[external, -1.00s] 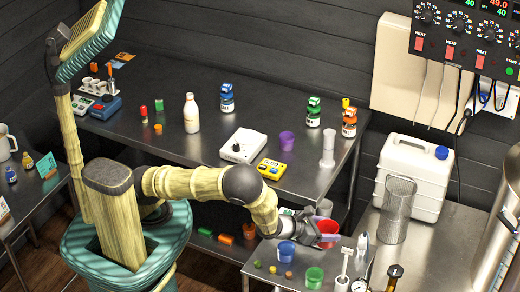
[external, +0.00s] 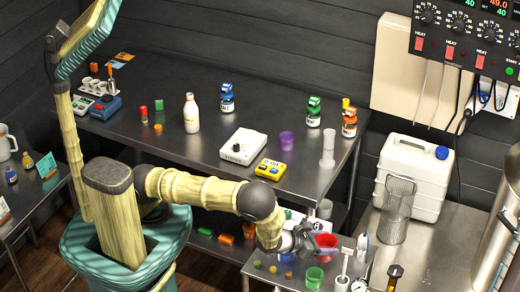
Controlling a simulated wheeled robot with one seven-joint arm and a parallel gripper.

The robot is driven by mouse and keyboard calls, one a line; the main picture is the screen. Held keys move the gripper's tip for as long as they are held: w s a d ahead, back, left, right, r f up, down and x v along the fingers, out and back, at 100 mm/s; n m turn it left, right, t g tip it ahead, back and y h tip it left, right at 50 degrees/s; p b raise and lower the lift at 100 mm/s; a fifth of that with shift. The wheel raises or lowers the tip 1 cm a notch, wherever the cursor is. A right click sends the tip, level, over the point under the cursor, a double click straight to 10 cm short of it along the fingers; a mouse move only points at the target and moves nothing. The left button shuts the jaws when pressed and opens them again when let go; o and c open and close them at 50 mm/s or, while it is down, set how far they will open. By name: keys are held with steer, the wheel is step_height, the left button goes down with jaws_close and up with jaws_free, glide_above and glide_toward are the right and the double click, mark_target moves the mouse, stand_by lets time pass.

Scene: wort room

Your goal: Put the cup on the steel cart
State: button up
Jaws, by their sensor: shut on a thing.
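A red cup (external: 327,241) is held in my gripper (external: 322,243), low over the right back part of the small steel cart (external: 267,255). The jaws are shut on the cup, which looks upright. I cannot tell whether its base touches the cart top. A green cup (external: 314,277) stands on the cart in front of it. A blue cup (external: 287,256) stands to the left, partly hidden by my wrist.
Small coloured balls (external: 273,269) lie on the cart's left side. A steel counter with a mesh cylinder (external: 396,210) and a white canister (external: 404,177) is to the right. The long bench (external: 200,150) lies behind.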

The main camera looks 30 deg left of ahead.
steer(key=shift+f, duration=1.85)
steer(key=shift+f, duration=0.2)
steer(key=o, duration=0.7)
steer(key=shift+o, duration=0.2)
steer(key=shift+r, duration=0.1)
